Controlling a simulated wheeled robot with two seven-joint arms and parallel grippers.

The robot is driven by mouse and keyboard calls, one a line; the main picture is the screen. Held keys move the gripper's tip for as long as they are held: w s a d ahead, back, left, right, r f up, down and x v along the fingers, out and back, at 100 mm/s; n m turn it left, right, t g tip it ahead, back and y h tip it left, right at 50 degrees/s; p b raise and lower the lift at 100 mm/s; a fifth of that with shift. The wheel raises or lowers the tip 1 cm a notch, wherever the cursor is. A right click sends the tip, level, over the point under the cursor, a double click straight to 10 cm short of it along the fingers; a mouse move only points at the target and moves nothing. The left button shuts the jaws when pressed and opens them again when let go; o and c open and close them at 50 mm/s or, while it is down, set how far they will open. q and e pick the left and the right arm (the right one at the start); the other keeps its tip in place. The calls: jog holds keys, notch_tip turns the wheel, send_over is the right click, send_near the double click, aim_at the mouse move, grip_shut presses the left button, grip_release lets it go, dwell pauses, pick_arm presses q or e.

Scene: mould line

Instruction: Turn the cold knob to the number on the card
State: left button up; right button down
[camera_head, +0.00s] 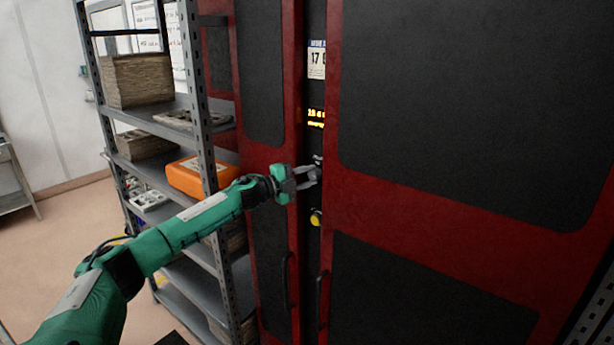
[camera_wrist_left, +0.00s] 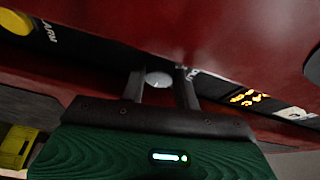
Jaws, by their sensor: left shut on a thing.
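The dark control strip (camera_head: 313,190) runs upright between the red door panels. The card (camera_head: 316,60) at its top is white with a blue header and shows "17"; its right part is hidden by the door edge. My left gripper (camera_head: 317,172) reaches the strip between the yellow display and the yellow button. In the left wrist view, my left gripper (camera_wrist_left: 160,82) is shut on a small pale round knob (camera_wrist_left: 158,78), with one finger on each side. The knob's pointer and scale cannot be read. My right gripper is not in view.
A yellow-lit display (camera_head: 316,117) sits above the gripper, too cut off to read fully. A yellow button (camera_head: 316,217) sits below. Door handles (camera_head: 287,282) stand lower down. A grey shelf rack (camera_head: 195,110) with an orange case (camera_head: 190,178) stands left, close to my left arm.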

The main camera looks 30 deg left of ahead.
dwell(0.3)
pick_arm(q)
jog(key=o, duration=0.7)
jog(key=shift+s, duration=0.1)
jog(key=shift+s+a+f, duration=0.1)
jog(key=shift+s+a, duration=0.05)
jog(key=shift+s, duration=0.05)
jog(key=shift+b+v, duration=4)
jog(key=shift+v, duration=2.6)
